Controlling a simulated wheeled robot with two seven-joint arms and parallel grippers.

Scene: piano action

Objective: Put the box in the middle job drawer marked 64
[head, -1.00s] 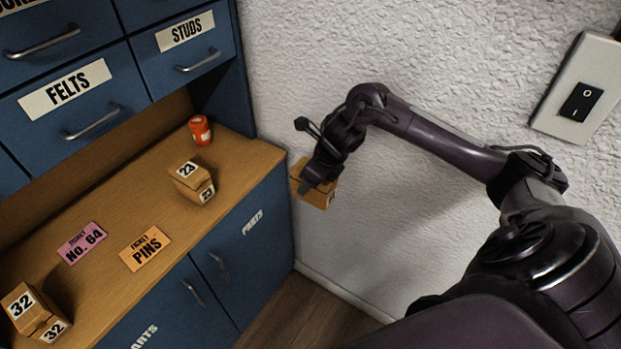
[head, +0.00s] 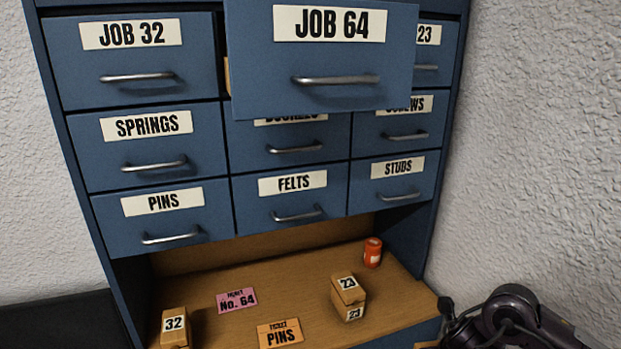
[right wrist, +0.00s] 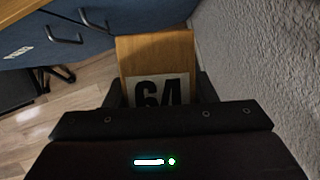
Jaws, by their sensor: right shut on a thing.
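The JOB 64 drawer (head: 322,95) is in the middle of the top row in the head view and is pulled out toward me. Its inside is hidden behind its tall front. In the right wrist view my right gripper (right wrist: 160,98) is shut on a cardboard box (right wrist: 155,52) with a 64 label, held between its two fingers. In the head view only part of my right arm shows at the bottom right, low beside the cabinet. My left gripper is in no frame.
JOB 32 drawer (head: 133,85) and the 23 drawer (head: 430,65) flank it, shut. On the wooden counter stand a 32 box (head: 174,325), a 23 box (head: 347,295) and an orange can (head: 373,252). A pink ticket (head: 237,301) and an orange ticket (head: 280,334) lie there. A wall is at right.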

